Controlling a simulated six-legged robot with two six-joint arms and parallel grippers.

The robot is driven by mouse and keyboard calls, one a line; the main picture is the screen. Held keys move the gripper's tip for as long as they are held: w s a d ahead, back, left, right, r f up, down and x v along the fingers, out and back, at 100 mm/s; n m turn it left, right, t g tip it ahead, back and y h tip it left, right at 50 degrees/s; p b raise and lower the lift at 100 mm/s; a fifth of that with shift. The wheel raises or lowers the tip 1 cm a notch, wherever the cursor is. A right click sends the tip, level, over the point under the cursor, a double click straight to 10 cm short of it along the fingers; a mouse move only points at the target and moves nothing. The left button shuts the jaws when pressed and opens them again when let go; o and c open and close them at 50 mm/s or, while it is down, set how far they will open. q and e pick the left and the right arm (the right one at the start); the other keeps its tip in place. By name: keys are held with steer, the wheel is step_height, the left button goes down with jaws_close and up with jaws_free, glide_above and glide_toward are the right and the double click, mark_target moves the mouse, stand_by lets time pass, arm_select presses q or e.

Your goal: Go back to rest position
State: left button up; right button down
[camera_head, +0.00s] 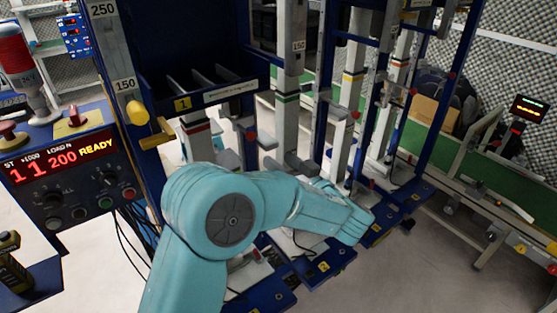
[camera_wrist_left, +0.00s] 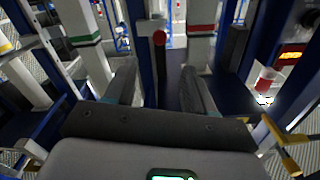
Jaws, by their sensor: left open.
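My left arm (camera_head: 230,220), teal with a grey joint cap, comes up from the bottom of the head view and bends right in front of the test frames. Its fingers cannot be made out there. In the left wrist view my left gripper (camera_wrist_left: 160,85) shows two dark fingers spread apart with nothing held between them. A blue post with a red knob (camera_wrist_left: 159,38) and a white column with a red band (camera_wrist_left: 201,30) stand beyond the fingers. My right gripper is in neither view.
A control box with a red display (camera_head: 60,160) stands at left. Blue frames with white columns (camera_head: 290,70) fill the middle, close behind my arm. A green conveyor (camera_head: 480,165) runs at right. Grey floor (camera_head: 430,270) is open at the lower right.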

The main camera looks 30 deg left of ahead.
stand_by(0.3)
arm_select(q)
steer(key=a+f+m+t+h+p, duration=0.15)
steer(key=a+f+m, duration=0.4)
steer(key=f, duration=0.75)
steer(key=s+d+f+m+t+h, duration=0.1)
steer(key=d+f+m+h, duration=0.1)
steer(key=f+h, duration=0.35)
steer(key=s+d+f+m+h, duration=0.1)
steer(key=s+d+f+h, duration=0.15)
steer(key=f, duration=0.55)
steer(key=s+d+f+m+g+h, duration=0.2)
steer(key=s+d+f+g+h, duration=0.2)
steer(key=s+d+f+h, duration=0.6)
steer(key=s+d+n+g, duration=0.1)
steer(key=s+d+g, duration=0.1)
steer(key=s+d, duration=0.2)
steer(key=s+d+f+n+g+h, duration=0.1)
steer(key=s+d+g, duration=0.2)
steer(key=s, duration=0.6)
steer(key=shift+d+f, duration=0.25)
steer(key=shift+d, duration=0.5)
